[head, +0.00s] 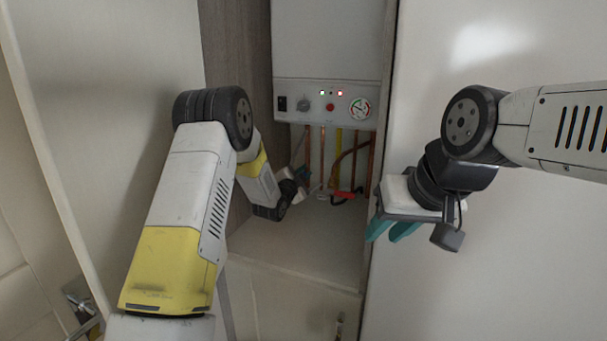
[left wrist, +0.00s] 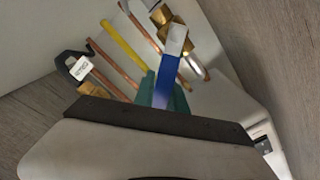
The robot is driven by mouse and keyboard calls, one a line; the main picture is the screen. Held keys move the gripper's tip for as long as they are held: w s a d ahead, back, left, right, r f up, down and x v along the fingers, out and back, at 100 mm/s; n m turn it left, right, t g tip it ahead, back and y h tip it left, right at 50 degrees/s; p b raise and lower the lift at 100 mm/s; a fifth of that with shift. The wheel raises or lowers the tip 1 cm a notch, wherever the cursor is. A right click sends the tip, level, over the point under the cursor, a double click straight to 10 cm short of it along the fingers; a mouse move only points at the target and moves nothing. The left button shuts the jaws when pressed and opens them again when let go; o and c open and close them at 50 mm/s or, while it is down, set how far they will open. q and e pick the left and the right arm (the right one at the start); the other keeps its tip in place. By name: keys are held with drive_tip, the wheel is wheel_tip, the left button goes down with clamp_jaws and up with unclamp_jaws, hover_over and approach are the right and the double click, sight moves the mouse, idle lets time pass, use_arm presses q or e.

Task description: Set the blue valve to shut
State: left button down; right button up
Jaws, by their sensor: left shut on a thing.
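The blue valve's lever (left wrist: 167,80) shows in the left wrist view as a blue strip with a pale end, beside a brass fitting (left wrist: 172,32) on a pipe. My left gripper (left wrist: 165,92) has its teal fingers shut on this lever. In the head view my left gripper (head: 290,190) is inside the cupboard below the boiler, at the left of the pipes.
The white boiler (head: 325,100) hangs above several copper pipes (head: 308,150) and a yellow pipe (head: 338,155). A red handle (head: 343,195) is right of my left gripper. A black handle with a white tag (left wrist: 80,68) shows in the wrist view. Cupboard walls stand close on both sides.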

use_arm(q)
drive_tip(key=shift+f, duration=0.15)
drive_tip(key=shift+s+d+f+m, duration=0.1)
drive_tip(key=shift+d+f+m, duration=0.1)
drive_tip(key=shift+f+m, duration=0.75)
drive_tip(key=shift+s+d+f+m, duration=0.1)
drive_tip(key=shift+d+f+m, duration=0.2)
drive_tip(key=shift+m, duration=1.2)
drive_tip(key=shift+s+d+f+m, duration=0.15)
drive_tip(key=shift+f+m, duration=0.55)
drive_tip(key=shift+m, duration=0.55)
drive_tip(key=shift+f, duration=0.15)
drive_tip(key=c, duration=1.4)
unclamp_jaws()
drive_tip(key=shift+o, duration=0.2)
drive_tip(key=v, duration=0.7)
drive_tip(key=shift+s+a, duration=0.15)
drive_tip(key=shift+s, duration=0.15)
